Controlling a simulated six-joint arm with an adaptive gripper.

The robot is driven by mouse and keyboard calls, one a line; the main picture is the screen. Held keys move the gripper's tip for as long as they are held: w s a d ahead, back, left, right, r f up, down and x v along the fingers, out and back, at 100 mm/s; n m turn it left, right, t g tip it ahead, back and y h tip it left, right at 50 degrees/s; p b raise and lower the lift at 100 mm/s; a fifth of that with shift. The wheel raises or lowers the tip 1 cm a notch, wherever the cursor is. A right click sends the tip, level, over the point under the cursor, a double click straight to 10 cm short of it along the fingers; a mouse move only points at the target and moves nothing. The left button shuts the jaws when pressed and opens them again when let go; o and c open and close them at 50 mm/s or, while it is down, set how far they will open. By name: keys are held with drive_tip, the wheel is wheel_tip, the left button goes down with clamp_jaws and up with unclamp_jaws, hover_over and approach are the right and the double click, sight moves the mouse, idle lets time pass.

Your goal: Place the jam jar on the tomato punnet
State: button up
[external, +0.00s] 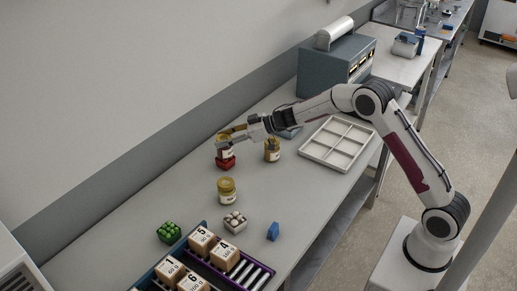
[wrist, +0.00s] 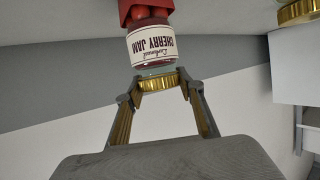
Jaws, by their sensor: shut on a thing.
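The jam jar, labelled cherry jam, (wrist: 152,45) has a gold lid and dark red contents. It also shows in the external view (external: 227,153), partly covered by my gripper. My gripper (wrist: 158,84) is shut on the jar's lid, with one finger on each side; it also shows in the external view (external: 228,139). The red tomato punnet (external: 226,164) is directly under the jar, and its red edge shows in the wrist view (wrist: 150,8). The jar's base is at the punnet, upright; I cannot tell whether its weight rests there.
One gold-lidded jar (external: 272,150) stands right of the punnet, another (external: 227,190) in front. A green punnet (external: 168,232), a white punnet (external: 235,222), a blue object (external: 273,231) and a crate of boxes (external: 225,283) are nearer. An empty divided tray (external: 318,157) lies right.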

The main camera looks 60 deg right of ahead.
idle(0.4)
drive_tip(key=o, duration=1.4)
drive_tip(key=shift+f, duration=0.15)
drive_tip(key=shift+d, duration=0.1)
drive_tip(key=shift+s+d+r, duration=0.3)
drive_tip(key=shift+s+r, duration=0.1)
drive_tip(key=shift+s, duration=0.05)
drive_tip(key=v, duration=1)
drive_tip(key=shift+s, duration=0.35)
drive_tip(key=shift+r, duration=0.15)
drive_tip(key=shift+d+r, duration=0.1)
